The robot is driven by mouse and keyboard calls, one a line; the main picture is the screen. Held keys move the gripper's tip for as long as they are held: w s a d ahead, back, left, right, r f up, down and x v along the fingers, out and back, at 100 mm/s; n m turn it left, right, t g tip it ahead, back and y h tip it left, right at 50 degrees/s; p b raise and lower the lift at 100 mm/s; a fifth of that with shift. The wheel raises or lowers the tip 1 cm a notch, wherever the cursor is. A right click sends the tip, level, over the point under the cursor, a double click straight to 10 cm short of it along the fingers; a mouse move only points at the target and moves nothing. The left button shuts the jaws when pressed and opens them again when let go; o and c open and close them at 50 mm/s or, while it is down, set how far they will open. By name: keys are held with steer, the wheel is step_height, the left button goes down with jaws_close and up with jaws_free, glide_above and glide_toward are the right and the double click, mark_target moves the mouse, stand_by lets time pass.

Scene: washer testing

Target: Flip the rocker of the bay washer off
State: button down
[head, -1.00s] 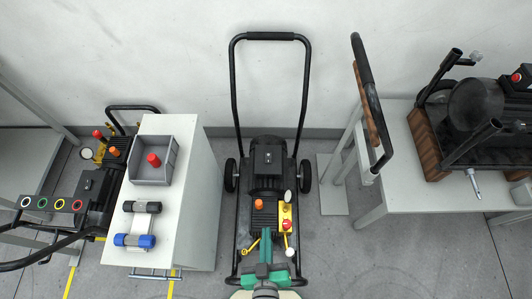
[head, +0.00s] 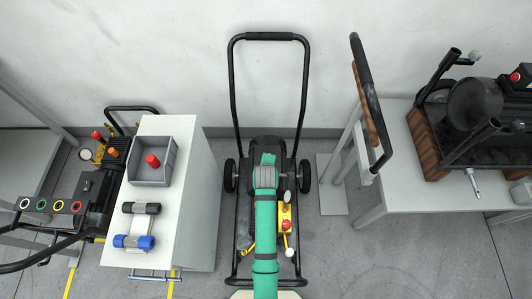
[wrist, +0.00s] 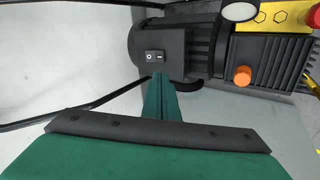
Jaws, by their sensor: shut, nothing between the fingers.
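The bay washer (head: 283,250) stands on the floor in the middle of the head view, with a black push handle and a dark motor. Its rocker (wrist: 155,56) shows in the wrist view as a small black switch with white marks on the motor's dark box. My green gripper (head: 267,160) reaches over the washer in the head view and hides the rocker there. In the wrist view my gripper (wrist: 161,78) is shut and empty, its tips just below the rocker. I cannot tell whether they touch the box.
The washer's orange knob (wrist: 243,76) and red button (head: 286,224) lie beside my arm. A white cabinet (head: 190,200) with a grey bin (head: 151,181) stands left, near another washer (head: 97,205). A grey table (head: 440,198) with machinery stands right.

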steer(key=w+r, duration=0.1)
steer(key=w+r+n, duration=0.1)
steer(key=w, duration=0.1)
steer(key=w+n+g, duration=0.1)
steer(key=w, duration=0.1)
steer(key=shift+a+r, duration=0.15)
steer(key=shift+r, duration=0.25)
steer(key=shift+w, duration=0.1)
steer(key=x, duration=1.3)
steer(key=shift+f, duration=0.2)
steer(key=shift+w+f, duration=0.1)
steer(key=shift+f, duration=0.2)
